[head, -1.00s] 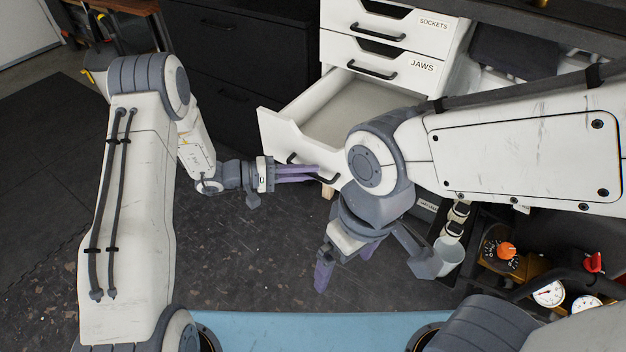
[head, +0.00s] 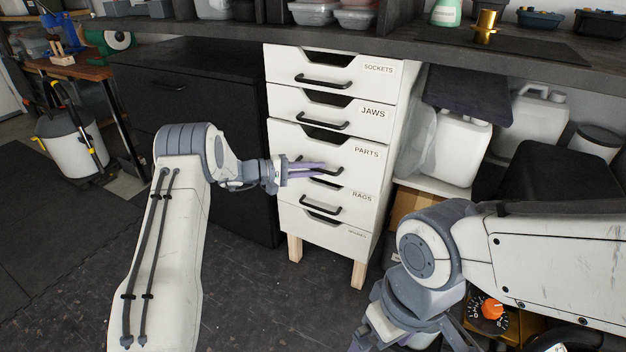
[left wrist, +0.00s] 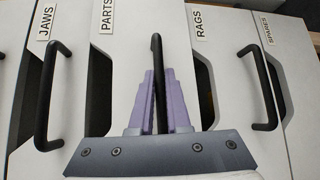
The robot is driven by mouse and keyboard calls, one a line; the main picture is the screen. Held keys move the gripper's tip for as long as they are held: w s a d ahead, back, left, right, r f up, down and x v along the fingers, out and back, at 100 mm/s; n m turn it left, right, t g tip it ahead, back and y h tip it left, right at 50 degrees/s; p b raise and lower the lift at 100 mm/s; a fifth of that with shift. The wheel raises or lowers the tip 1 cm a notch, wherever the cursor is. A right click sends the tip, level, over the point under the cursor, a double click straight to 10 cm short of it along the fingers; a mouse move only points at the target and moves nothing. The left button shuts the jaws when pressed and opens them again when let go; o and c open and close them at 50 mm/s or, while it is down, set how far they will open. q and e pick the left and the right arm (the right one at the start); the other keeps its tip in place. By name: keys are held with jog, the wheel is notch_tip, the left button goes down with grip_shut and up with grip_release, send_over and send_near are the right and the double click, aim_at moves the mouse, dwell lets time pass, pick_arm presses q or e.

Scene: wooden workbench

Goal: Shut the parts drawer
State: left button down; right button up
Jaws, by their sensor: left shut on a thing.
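In the left wrist view, my left gripper (left wrist: 158,88) is shut on the black bar handle (left wrist: 156,50) of the parts drawer (left wrist: 121,75). My right gripper (head: 385,335) is low at the bottom edge, partly cut off, and away from the cabinet; its opening is unclear.
The jaws drawer (head: 381,129) and sockets drawer (head: 350,80) above, and the rags drawer (head: 364,211) below, look shut. A black cabinet (head: 140,85) stands left. White jugs (head: 458,150) stand right, under the dark worktop (head: 410,45). Floor in front is clear.

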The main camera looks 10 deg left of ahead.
pick_arm(q)
jog(key=shift+w, duration=1)
pick_arm(e)
jog(key=shift+w+a+f, duration=0.2)
jog(key=shift+w+a, duration=0.1)
jog(key=shift+w, duration=0.15)
pick_arm(q)
jog(key=c, duration=0.9)
grip_release()
jog(key=shift+d, duration=0.2)
jog(key=shift+d, duration=0.1)
jog(key=shift+s, duration=0.1)
pick_arm(e)
jog(key=shift+d, duration=0.1)
pick_arm(q)
jog(key=shift+p+v, duration=1.15)
jog(key=shift+v, duration=4.1)
pick_arm(e)
jog(key=shift+r, duration=1.25)
